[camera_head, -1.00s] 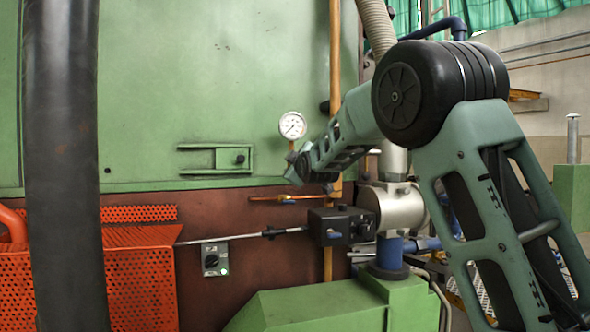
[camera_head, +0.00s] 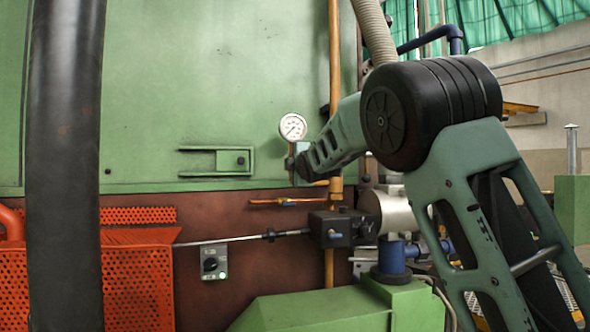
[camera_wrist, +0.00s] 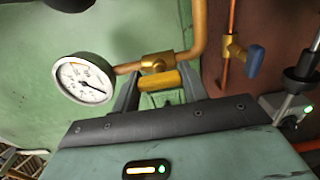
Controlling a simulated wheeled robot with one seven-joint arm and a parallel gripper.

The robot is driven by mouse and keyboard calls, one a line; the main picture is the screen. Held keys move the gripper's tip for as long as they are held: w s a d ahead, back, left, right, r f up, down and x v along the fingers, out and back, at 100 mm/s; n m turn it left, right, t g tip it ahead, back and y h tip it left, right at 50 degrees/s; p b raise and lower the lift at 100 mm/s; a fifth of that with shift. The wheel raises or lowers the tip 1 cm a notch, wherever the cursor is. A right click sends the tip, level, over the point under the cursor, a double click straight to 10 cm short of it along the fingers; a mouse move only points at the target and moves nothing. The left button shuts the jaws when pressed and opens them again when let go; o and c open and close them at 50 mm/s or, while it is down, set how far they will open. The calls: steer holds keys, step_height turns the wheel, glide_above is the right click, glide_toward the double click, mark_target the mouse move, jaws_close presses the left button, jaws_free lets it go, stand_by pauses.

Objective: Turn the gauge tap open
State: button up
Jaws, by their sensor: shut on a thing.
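The round white pressure gauge (camera_head: 292,127) is on the green furnace wall and also shows at the left of the wrist view (camera_wrist: 84,78). Beside it, a brass tap body (camera_wrist: 157,62) sits on a copper pipe. Its yellow handle (camera_wrist: 166,79) lies across the picture, level, between the fingers of my gripper (camera_wrist: 160,84). My gripper is shut on this yellow handle. In the head view my gripper (camera_head: 298,156) is just below the gauge, and the tap is largely hidden by it.
A second tap with a blue handle (camera_wrist: 255,58) is on a thin copper pipe to the right. Below are a black block (camera_head: 335,228) with a rod, a small switch box (camera_head: 211,262) and an orange perforated guard (camera_head: 140,270). A black column (camera_head: 64,160) stands at left.

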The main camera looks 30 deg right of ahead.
steer(key=shift+f, duration=0.1)
stand_by(0.3)
steer(key=o, duration=1)
steer(key=shift+a, duration=0.1)
